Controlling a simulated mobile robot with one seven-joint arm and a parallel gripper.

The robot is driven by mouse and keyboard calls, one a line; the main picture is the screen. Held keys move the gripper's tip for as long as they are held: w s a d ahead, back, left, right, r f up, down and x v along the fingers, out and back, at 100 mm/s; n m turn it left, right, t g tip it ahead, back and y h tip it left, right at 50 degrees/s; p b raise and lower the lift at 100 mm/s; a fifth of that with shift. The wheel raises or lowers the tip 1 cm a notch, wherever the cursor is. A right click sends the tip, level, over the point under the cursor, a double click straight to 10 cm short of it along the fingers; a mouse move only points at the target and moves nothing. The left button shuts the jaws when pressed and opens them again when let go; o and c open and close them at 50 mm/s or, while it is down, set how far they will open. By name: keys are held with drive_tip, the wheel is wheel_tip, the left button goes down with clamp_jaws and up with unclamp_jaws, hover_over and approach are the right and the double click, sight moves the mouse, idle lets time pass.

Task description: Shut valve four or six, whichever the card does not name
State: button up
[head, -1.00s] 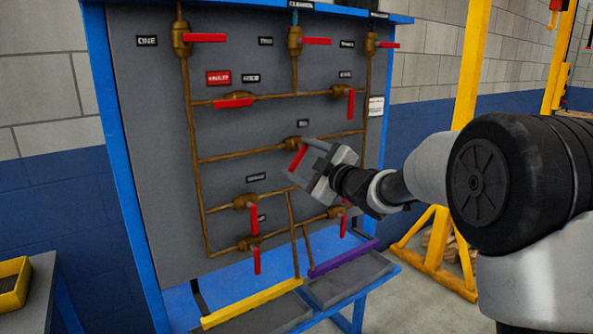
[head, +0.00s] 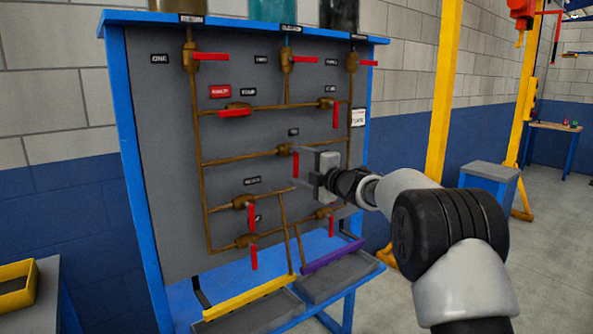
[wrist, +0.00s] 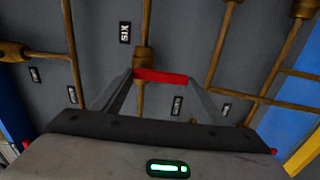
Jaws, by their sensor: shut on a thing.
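Valve six (head: 284,149) sits on a horizontal copper pipe in the middle of the grey panel. Its red handle (head: 295,163) hangs down, across the pipe. My gripper (head: 304,162) is shut on this handle; the wrist view shows the red handle (wrist: 162,76) between the fingertips, crosswise to the pipe, beside the SIX label (wrist: 125,32). Valve four (head: 238,107) is higher and to the left, with its red handle (head: 235,113) along its pipe. A red tag (head: 220,91) is beside its label. The white card (head: 359,117) is at the panel's right edge; its text is unreadable here.
Other red-handled valves are above and below, including valve one (head: 190,57) at the top left. A yellow-edged tray (head: 250,298) and a purple-edged tray (head: 332,255) are under the panel. A yellow post (head: 443,90) stands to the right.

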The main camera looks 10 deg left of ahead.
drive_tip(key=shift+n, duration=0.3)
drive_tip(key=o, duration=1.5)
drive_tip(key=v, duration=1.7)
drive_tip(key=shift+s+d, duration=0.15)
